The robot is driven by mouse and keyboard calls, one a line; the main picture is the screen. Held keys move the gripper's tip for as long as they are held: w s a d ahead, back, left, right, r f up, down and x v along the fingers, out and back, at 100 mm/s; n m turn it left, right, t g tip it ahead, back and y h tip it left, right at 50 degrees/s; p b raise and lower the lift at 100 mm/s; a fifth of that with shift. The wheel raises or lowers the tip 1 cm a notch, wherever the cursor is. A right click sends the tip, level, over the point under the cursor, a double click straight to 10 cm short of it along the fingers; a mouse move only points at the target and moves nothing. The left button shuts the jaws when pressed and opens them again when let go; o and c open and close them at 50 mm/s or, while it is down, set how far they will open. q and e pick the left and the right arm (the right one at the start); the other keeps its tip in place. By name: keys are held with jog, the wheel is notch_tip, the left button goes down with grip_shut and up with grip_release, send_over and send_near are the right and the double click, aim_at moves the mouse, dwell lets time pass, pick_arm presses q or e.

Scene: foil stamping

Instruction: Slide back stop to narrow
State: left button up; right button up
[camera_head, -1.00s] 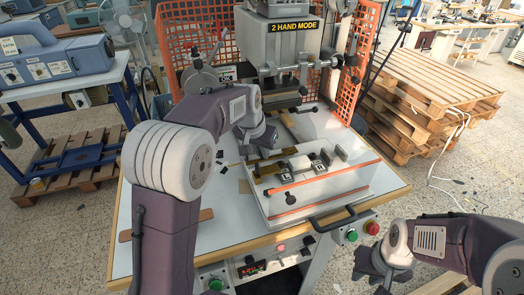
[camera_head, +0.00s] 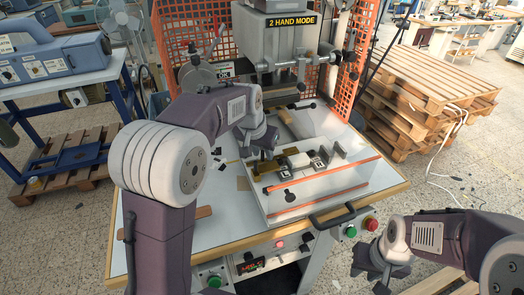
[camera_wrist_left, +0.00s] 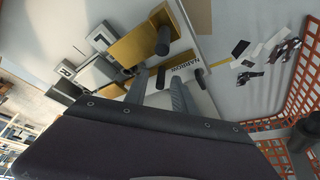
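The stamping jig, a pale plate (camera_head: 340,182) with orange edge strips, lies under the press. A brass stop piece (camera_wrist_left: 140,42) with a black knob (camera_wrist_left: 162,41) sits on it in the left wrist view; I take it for the back stop. A dark peg shows between or just beyond the fingertips; contact is unclear. My right gripper (camera_head: 378,270) hangs beyond the table's front right; its fingers are unclear.
The press head (camera_head: 283,45) stands over the back of the jig. A black handle (camera_head: 332,216) is at the jig's front. Dark scraps (camera_wrist_left: 250,75) lie on the table. Orange mesh guards (camera_head: 205,48) flank the press.

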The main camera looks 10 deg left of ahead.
pick_arm(q)
jog(key=v, duration=0.9)
jog(key=shift+p, duration=0.4)
jog(key=shift+r, duration=0.1)
